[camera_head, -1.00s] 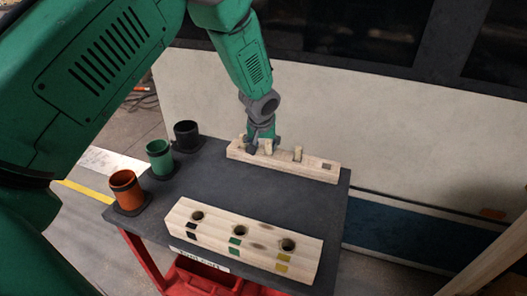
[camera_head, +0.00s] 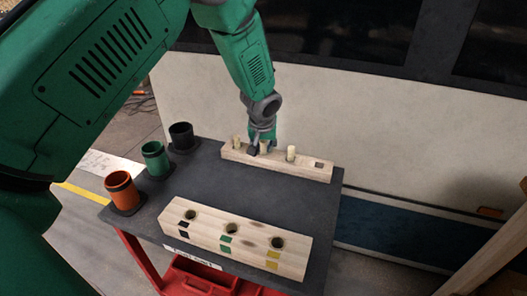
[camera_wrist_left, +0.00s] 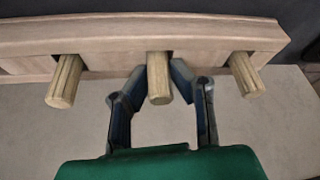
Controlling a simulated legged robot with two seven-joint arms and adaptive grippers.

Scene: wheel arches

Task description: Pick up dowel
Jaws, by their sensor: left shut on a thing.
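Wooden dowels stand in a long wooden block (camera_head: 300,170) at the back of the table. The left dowel (camera_head: 236,142) and the right dowel (camera_head: 291,153) stand free. My left gripper (camera_head: 262,149) is at the middle dowel, with its fingers on either side. In the left wrist view, my left gripper (camera_wrist_left: 158,78) is shut on the middle dowel (camera_wrist_left: 159,88), which is still seated in the block. The left dowel (camera_wrist_left: 65,80) and right dowel (camera_wrist_left: 246,75) are outside the fingers. My right gripper is out of view.
A square hole (camera_head: 319,164) at the block's right end is empty. A front block (camera_head: 253,243) has several round holes with black, green and yellow marks. Orange (camera_head: 121,191), green (camera_head: 154,158) and black (camera_head: 182,137) cups stand along the left edge. The dark tabletop (camera_head: 235,182) between is clear.

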